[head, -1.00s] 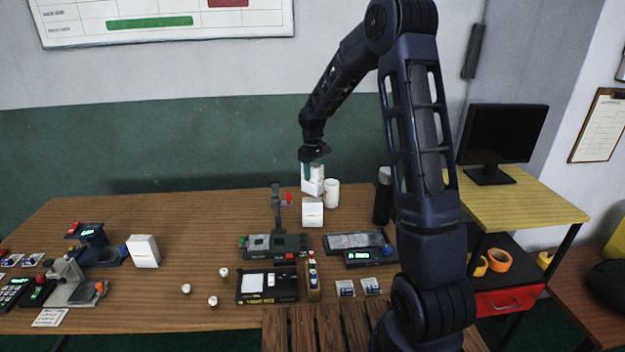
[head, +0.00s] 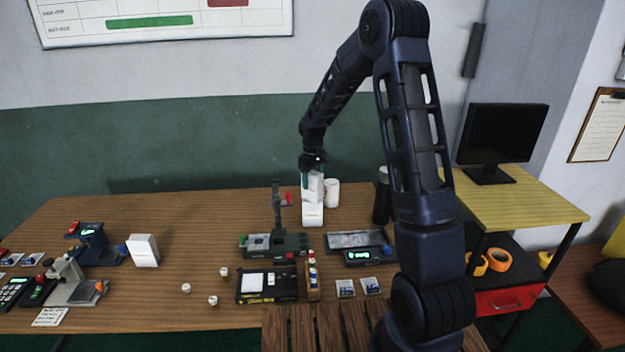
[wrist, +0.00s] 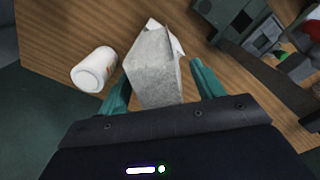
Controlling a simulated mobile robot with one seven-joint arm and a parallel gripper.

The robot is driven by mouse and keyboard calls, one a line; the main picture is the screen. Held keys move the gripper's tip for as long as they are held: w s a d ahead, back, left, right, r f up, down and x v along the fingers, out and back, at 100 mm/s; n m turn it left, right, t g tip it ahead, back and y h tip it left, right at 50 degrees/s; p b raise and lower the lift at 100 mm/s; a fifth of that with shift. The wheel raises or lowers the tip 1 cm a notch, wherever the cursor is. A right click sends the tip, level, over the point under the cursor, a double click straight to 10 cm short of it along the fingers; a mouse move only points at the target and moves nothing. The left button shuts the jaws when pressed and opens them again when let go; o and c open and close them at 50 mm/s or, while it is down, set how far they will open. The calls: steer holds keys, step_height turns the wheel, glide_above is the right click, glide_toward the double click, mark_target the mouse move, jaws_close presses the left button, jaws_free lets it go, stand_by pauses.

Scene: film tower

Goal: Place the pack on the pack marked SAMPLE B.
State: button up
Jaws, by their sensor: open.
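A white pack (head: 313,189) stands upright above a second white pack (head: 312,216) and appears to rest on its top. In the wrist view the upper pack (wrist: 153,72) is close up between the fingers, with a pale corner of the lower pack showing behind it, slightly turned. My gripper (wrist: 161,78) is open around the upper pack, with a narrow gap at the right finger. In the head view my gripper (head: 313,177) is directly over the stack. No SAMPLE B marking is readable; a third white pack (head: 143,251) stands at the left.
A white cylindrical container (head: 332,192) stands close right of the stack. A dark stand device (head: 275,243) is in front, a scale-like device (head: 360,249) is front right, and a black bottle (head: 382,196) stands right.

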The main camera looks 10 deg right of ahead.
steer(key=shift+r, duration=0.1)
step_height(320, 180, up, 11)
steer(key=shift+r, duration=0.6)
steer(key=s+d+r+m+t, duration=0.1)
steer(key=s+d+r+m, duration=0.1)
steer(key=s+d+r, duration=0.55)
steer(key=s+d+r+m+t, duration=0.15)
steer(key=s+d+r, duration=0.3)
steer(key=s, duration=0.65)
steer(key=s+d+m+t, duration=0.1)
steer(key=s+d+m, duration=0.1)
steer(key=s, duration=0.8)
steer(key=s+d+m+t, duration=0.1)
steer(key=s+d+m, duration=0.2)
steer(key=s, duration=0.6)
steer(key=shift+s+d+f, duration=0.2)
steer(key=shift+s+d, duration=0.2)
steer(key=shift+d, duration=0.05)
